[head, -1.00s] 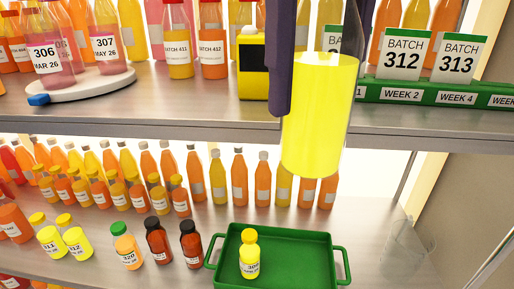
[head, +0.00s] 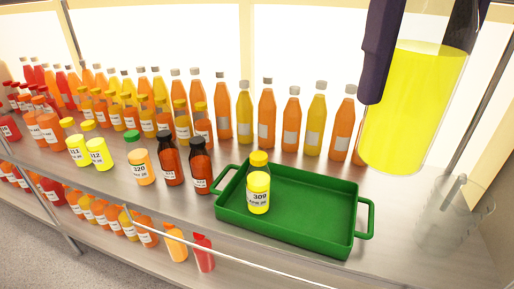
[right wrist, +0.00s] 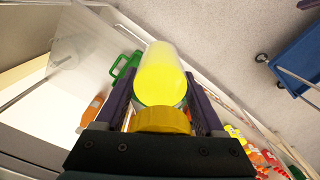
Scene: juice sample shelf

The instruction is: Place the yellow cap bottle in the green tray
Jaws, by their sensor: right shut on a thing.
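A bottle of bright yellow liquid (head: 412,115) is held in the air by my right gripper (head: 425,55), close to the camera at the upper right of the head view. In the right wrist view its yellow cap (right wrist: 162,121) faces me and the fingers (right wrist: 158,103) lie on both sides of it. The green tray (head: 310,240) stands on the shelf, left of and below the held bottle in the head view. Part of it shows beyond the bottle in the right wrist view (right wrist: 124,66). A yellow bottle labelled 309 (head: 258,200) stands upright in the tray's left part. My left gripper is not in view.
Bottles 320 (head: 141,165), 311 (head: 77,151) and 312 (head: 98,153), plus dark-red bottles (head: 170,162), stand left of the tray. Orange bottles (head: 267,115) line up behind it. A clear glass vessel (head: 455,215) stands right of it. The tray's middle and right are empty.

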